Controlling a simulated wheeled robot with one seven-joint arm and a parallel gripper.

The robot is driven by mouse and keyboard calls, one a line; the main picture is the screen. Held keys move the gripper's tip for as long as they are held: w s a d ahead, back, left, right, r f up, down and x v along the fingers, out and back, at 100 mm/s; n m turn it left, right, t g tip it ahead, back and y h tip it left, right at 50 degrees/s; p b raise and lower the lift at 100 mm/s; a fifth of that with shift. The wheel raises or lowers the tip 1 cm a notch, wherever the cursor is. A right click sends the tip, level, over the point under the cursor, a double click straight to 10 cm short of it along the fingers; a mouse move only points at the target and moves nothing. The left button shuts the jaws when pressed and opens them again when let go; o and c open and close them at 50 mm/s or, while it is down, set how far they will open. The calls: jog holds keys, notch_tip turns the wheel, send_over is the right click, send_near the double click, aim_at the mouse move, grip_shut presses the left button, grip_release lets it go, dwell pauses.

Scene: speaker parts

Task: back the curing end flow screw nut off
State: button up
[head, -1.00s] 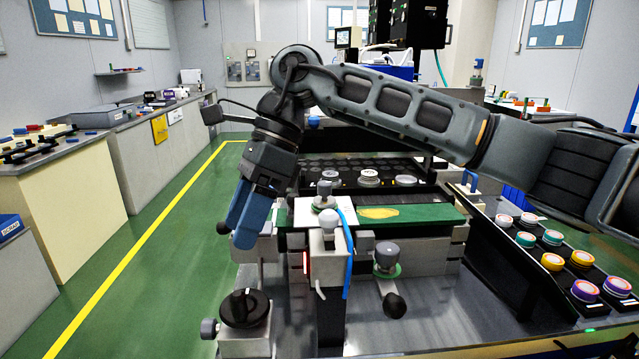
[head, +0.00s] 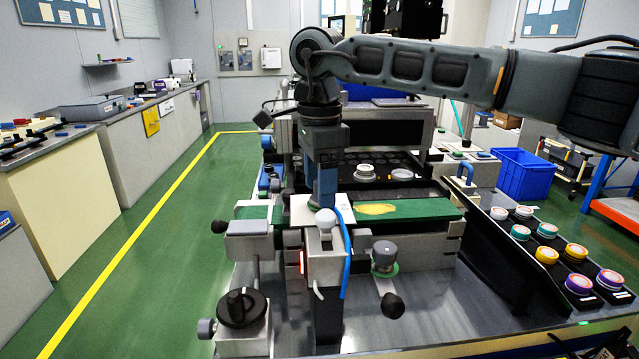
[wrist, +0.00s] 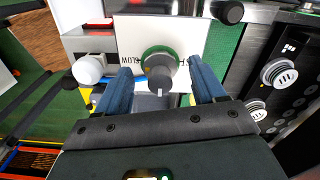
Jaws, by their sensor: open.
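In the head view, my gripper (head: 323,203) points straight down over the white plate (head: 297,211) and hides the knob.
A white ball-like knob (head: 327,220) stands close in front of my fingers. Another grey knob with a green ring (head: 384,258) is lower right. A black dial (head: 240,306) is at lower left. Coloured round parts (head: 546,254) fill racks on the right.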

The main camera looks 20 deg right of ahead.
jog(key=shift+f, duration=0.45)
jog(key=shift+c, duration=0.2)
jog(key=c, duration=1)
jog(key=shift+n, duration=0.3)
